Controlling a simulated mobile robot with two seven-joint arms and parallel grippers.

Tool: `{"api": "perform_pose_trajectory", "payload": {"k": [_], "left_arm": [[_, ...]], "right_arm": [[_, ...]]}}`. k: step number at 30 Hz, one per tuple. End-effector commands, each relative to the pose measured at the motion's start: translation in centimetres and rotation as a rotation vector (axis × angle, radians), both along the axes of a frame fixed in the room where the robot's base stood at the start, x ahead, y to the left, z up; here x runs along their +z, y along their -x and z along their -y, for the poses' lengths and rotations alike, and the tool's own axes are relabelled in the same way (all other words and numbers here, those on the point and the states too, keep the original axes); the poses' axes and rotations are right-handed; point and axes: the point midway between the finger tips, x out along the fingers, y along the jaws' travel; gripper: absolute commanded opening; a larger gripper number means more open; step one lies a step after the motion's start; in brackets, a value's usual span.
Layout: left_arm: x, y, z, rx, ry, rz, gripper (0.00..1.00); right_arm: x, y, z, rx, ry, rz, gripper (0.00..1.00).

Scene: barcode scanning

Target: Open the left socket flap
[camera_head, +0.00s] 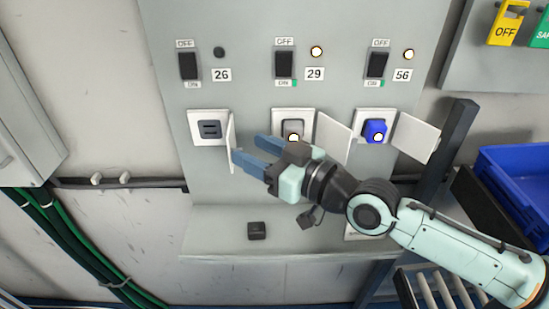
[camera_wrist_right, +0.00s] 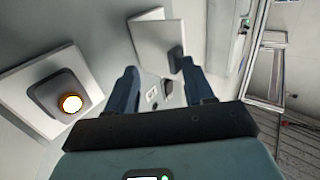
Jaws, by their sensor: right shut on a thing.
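The left socket flap (camera_head: 231,134) is a thin white panel. It stands swung out from the left socket (camera_head: 209,129), whose dark face is exposed. My right gripper (camera_head: 247,150), with blue fingers, is at the flap's right side and shut on the flap. In the right wrist view, the flap (camera_wrist_right: 155,40) reaches the space between the blue fingertips (camera_wrist_right: 158,72), which stand some way apart. The exact contact is hard to see. My left gripper is not in view.
The middle socket (camera_head: 293,127) and the right socket with a blue plug (camera_head: 375,130) have flaps standing open to their right. A small black block (camera_head: 257,231) lies on the grey ledge (camera_head: 215,222). Switches are above. A blue crate (camera_head: 515,165) is at right.

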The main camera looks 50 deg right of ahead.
Motion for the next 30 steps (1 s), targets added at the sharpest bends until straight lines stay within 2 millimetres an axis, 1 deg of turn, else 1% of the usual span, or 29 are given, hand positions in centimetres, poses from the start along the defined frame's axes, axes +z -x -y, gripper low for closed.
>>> {"api": "perform_pose_trajectory", "payload": {"k": [1, 5, 13, 15, 18, 21, 24, 30], "left_arm": [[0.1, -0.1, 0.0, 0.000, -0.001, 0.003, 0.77], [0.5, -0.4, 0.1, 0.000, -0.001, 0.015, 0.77], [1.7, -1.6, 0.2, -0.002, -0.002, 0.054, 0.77], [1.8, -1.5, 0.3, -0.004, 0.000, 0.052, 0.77], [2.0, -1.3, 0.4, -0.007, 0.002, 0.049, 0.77], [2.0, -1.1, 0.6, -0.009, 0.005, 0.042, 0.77], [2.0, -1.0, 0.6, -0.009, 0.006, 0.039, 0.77], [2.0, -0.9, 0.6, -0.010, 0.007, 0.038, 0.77]], "right_arm": [[0.5, 0.5, 1.0, -0.021, -0.009, 0.015, 0.35], [0.6, 2.6, 1.1, -0.020, -0.008, 0.018, 0.35], [0.5, 8.7, 1.2, -0.008, -0.001, 0.013, 0.35], [0.5, 10.0, 1.3, -0.006, 0.001, 0.011, 0.35], [0.4, 11.6, 1.4, -0.003, 0.003, 0.009, 0.35], [0.3, 12.6, 1.4, -0.001, 0.003, 0.006, 0.35], [0.3, 13.1, 1.4, 0.001, 0.004, 0.005, 0.35], [0.2, 13.3, 1.4, 0.002, 0.006, 0.004, 0.35]]}}
